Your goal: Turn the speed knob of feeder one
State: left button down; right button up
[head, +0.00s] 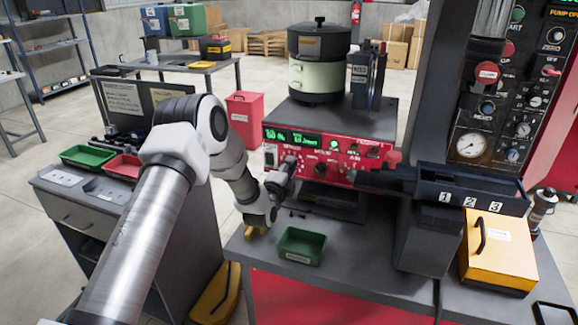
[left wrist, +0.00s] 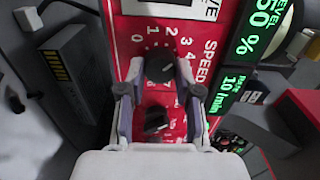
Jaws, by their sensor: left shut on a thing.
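The feeder's red control panel (head: 330,158) has lit green displays and a row of controls. In the left wrist view the black speed knob (left wrist: 160,66) sits beside the word SPEED, with a number scale around it. My left gripper (left wrist: 160,88) has a finger on either side of this knob and is shut on it. In the head view the left gripper (head: 282,180) is at the panel's left part and hides the knob. A second black knob (left wrist: 157,120) lies between the fingers, closer to the wrist. My right gripper is not in view.
The feeder bowl (head: 318,75) stands behind the panel. A green tray (head: 301,246) sits below the left gripper. A dark numbered chute (head: 450,186) and a yellow box (head: 498,250) are on the right. A gauge panel (head: 505,120) rises at the right.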

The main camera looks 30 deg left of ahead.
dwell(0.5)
pick_arm(q)
jog(key=c, duration=0.8)
grip_release()
jog(key=v, duration=1.2)
jog(key=shift+d+f, duration=0.1)
